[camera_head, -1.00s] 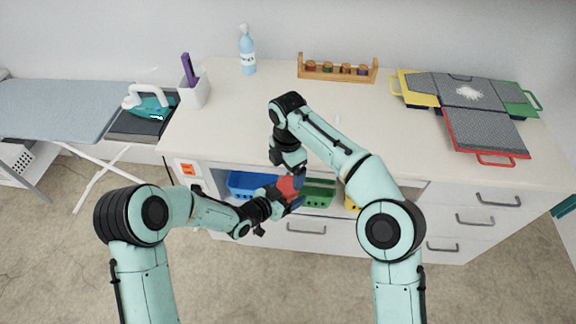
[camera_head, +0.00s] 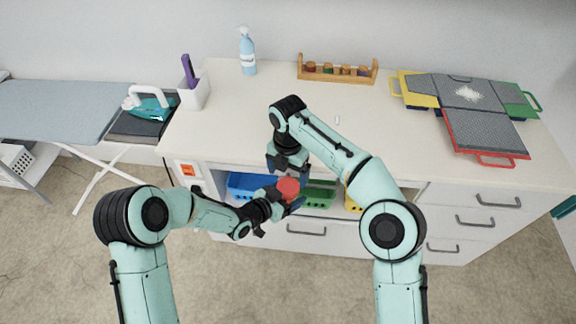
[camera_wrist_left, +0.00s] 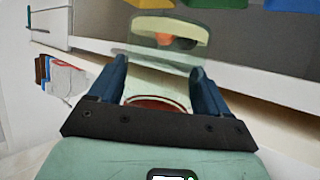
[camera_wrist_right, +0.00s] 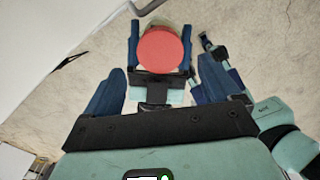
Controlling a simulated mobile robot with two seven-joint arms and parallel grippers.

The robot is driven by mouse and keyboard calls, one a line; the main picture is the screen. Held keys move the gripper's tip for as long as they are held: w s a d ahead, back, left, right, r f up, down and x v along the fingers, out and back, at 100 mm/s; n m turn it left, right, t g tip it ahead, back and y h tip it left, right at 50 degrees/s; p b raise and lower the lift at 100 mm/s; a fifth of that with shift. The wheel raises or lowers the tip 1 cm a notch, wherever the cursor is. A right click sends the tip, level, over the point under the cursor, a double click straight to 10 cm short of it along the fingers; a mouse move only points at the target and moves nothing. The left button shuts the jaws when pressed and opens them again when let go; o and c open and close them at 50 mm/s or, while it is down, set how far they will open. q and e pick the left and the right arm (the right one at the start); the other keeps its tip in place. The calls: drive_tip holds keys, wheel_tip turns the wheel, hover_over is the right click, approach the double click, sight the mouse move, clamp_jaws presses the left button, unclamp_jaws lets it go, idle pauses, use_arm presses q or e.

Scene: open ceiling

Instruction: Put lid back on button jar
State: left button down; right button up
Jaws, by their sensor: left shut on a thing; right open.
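The red lid (camera_wrist_right: 160,48) appears as a round disc at the end of my left gripper (camera_head: 288,196), and it also shows in the head view (camera_head: 288,187). It appears to sit on the clear jar (camera_wrist_left: 168,50), which is between the left fingers in the left wrist view. Orange and dark contents show through the jar. A red curved band shows near the left palm. Most of the jar is hidden under the lid in the right wrist view, so I cannot tell how tightly the lid fits. My right gripper (camera_wrist_right: 160,72) is open and empty, just above the lid.
Both arms work in front of the counter (camera_head: 235,120). Blue (camera_head: 240,184), green (camera_head: 318,194) and yellow (camera_head: 352,199) bins stand in the shelf opening behind the grippers. A bottle, a rack of small jars (camera_head: 337,69) and folding boards (camera_head: 465,105) are farther back on the counter.

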sight(288, 186)
drive_tip(key=shift+f, duration=2.8)
drive_tip(key=shift+c, duration=0.3)
drive_tip(key=c, duration=1.1)
drive_tip(key=shift+o, duration=0.2)
drive_tip(key=m, duration=0.5)
drive_tip(key=shift+m, duration=0.4)
drive_tip(key=m, duration=0.4)
drive_tip(key=o, duration=1.2)
drive_tip(key=shift+c, duration=0.2)
